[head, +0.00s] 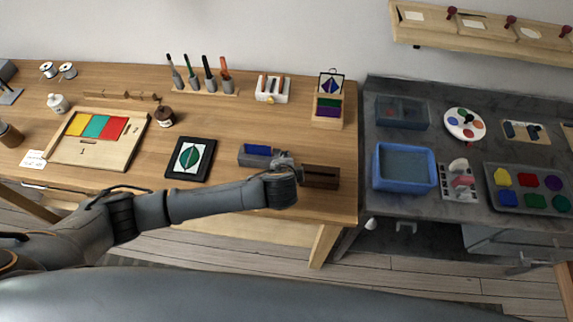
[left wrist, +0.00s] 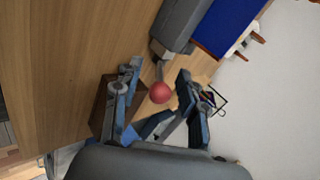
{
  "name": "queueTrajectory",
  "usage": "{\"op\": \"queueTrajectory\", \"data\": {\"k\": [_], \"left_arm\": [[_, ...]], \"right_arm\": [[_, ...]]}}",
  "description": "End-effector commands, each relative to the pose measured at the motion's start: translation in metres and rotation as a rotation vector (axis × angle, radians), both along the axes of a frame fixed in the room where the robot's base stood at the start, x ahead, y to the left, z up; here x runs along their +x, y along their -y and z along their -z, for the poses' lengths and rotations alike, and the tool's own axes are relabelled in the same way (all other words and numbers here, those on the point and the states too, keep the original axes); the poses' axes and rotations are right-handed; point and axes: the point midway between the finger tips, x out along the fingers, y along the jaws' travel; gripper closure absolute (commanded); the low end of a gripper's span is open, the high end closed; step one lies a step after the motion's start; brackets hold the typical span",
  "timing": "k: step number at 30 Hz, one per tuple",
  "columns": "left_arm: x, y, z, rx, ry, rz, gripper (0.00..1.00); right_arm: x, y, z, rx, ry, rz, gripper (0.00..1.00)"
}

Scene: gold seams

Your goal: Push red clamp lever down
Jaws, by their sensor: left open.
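The red ball knob of the clamp lever (left wrist: 160,92) shows in the left wrist view, between the fingers of my left gripper (left wrist: 158,72). The fingers are open, one on each side of the knob; I cannot tell whether they touch it. A short grey stem runs from the knob towards the grey clamp body (left wrist: 180,25) with its blue top (left wrist: 228,22). In the head view the clamp (head: 257,155) sits near the table's front edge, and my left gripper (head: 287,160) is at its right end. The knob is hidden there. My right gripper is not in view.
A dark brown box (head: 320,177) stands just right of my left gripper. A black-framed leaf picture (head: 190,159) lies left of the clamp. A small wooden rack (head: 327,110) and a white holder (head: 271,89) stand behind. A blue tub (head: 404,168) is on the grey counter.

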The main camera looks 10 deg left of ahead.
Motion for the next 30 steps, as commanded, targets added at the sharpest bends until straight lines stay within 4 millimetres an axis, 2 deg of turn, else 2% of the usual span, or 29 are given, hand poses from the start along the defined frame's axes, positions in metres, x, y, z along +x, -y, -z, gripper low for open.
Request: {"op": "queueTrajectory", "data": {"k": [4, 8, 15, 21, 30], "left_arm": [[-0.003, 0.001, -0.003, -0.001, 0.000, 0.001, 0.58], [-0.014, 0.002, -0.015, -0.004, 0.000, 0.002, 0.58], [-0.049, 0.003, -0.053, -0.004, 0.000, 0.002, 0.58], [-0.072, 0.004, -0.078, -0.003, 0.000, 0.001, 0.58], [-0.081, 0.003, -0.089, 0.000, 0.000, 0.000, 0.58]], "right_arm": [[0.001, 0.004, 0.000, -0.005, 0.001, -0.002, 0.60], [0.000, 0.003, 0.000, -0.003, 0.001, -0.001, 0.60], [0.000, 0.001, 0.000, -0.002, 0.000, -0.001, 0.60], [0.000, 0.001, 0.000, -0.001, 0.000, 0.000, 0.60], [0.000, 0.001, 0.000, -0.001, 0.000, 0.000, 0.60]]}}
